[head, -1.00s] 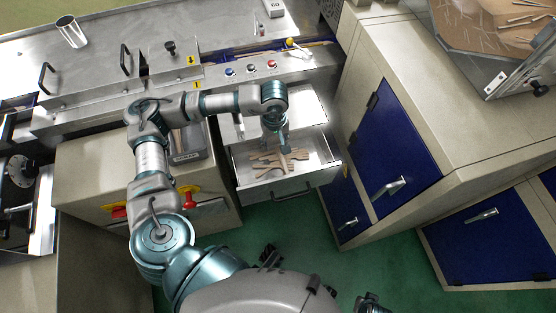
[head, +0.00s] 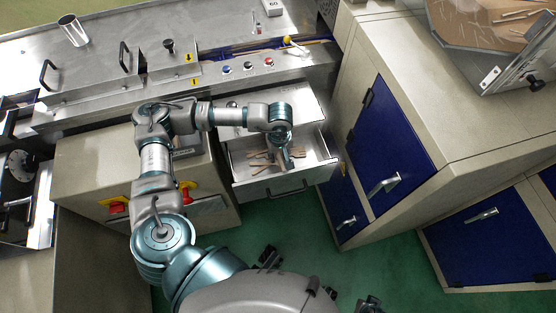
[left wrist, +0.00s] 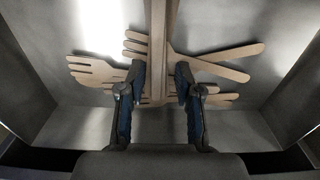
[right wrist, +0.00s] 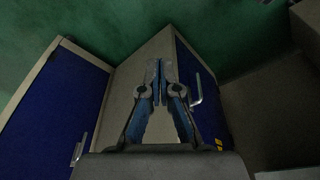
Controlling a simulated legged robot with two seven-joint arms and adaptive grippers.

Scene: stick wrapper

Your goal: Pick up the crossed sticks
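Flat wooden sticks (head: 260,158) with forked ends lie in the open metal drawer (head: 240,178). In the left wrist view, several forked sticks (left wrist: 225,53) lie sideways and cross under or beside one upright-running stick (left wrist: 158,40). My left gripper (head: 285,160) is down at the drawer, over the sticks, and hides part of them in the head view. In the left wrist view its fingers (left wrist: 159,82) stand apart on either side of the upright-running stick, with visible gaps. My right gripper (right wrist: 161,68) is empty, its fingertips together, away from the drawer.
The drawer's side walls (left wrist: 22,75) stand close on both sides of my left gripper. A beige cabinet with blue doors (head: 398,145) stands right of the drawer. A steel counter with buttons (head: 248,68) lies behind.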

